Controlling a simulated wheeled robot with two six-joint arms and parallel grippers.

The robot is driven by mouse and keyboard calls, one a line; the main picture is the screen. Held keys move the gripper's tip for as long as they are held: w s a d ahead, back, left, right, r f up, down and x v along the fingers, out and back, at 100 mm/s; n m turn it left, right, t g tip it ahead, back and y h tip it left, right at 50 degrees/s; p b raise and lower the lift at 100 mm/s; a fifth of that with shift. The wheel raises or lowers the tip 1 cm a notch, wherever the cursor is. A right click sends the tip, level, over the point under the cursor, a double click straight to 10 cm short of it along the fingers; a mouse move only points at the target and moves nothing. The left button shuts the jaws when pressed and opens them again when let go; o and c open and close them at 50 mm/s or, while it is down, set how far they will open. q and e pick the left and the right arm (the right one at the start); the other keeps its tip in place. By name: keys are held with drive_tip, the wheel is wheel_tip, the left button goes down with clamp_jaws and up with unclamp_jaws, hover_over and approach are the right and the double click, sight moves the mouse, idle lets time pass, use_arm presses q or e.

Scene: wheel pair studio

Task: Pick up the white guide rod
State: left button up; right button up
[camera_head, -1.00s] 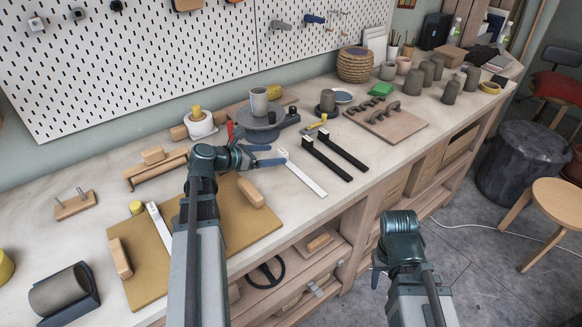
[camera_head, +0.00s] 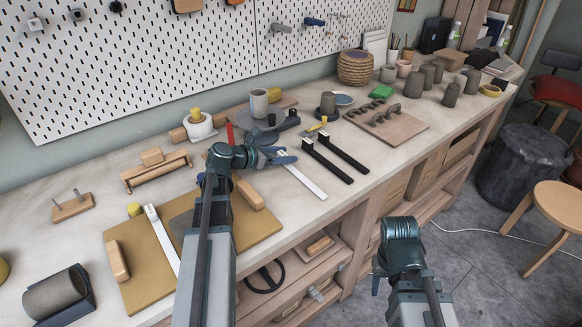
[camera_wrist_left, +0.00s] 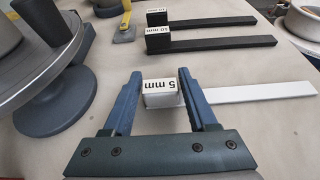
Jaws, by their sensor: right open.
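The white guide rod (camera_head: 305,182) lies flat on the bench; its block end, labelled "5 mm", is hidden behind my left gripper (camera_head: 284,155) in the head view. In the left wrist view the rod (camera_wrist_left: 255,97) runs right from its block (camera_wrist_left: 160,93). My left gripper (camera_wrist_left: 158,78) is open, with its blue fingers on either side of the block. I see gaps between block and fingers, so it is not gripped. My right gripper (camera_head: 376,284) is open and empty in front of the bench, mostly hidden by its own wrist.
Two black rods (camera_head: 327,162) with labelled blocks lie beyond the white one. A grey turntable (camera_wrist_left: 55,95) stands close on the left in the wrist view. A tan board (camera_head: 140,285) lies left of my left arm, with another white strip (camera_head: 162,240) on it.

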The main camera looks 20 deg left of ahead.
use_arm(q)
clamp_jaws()
drive_tip(key=shift+r, duration=0.2)
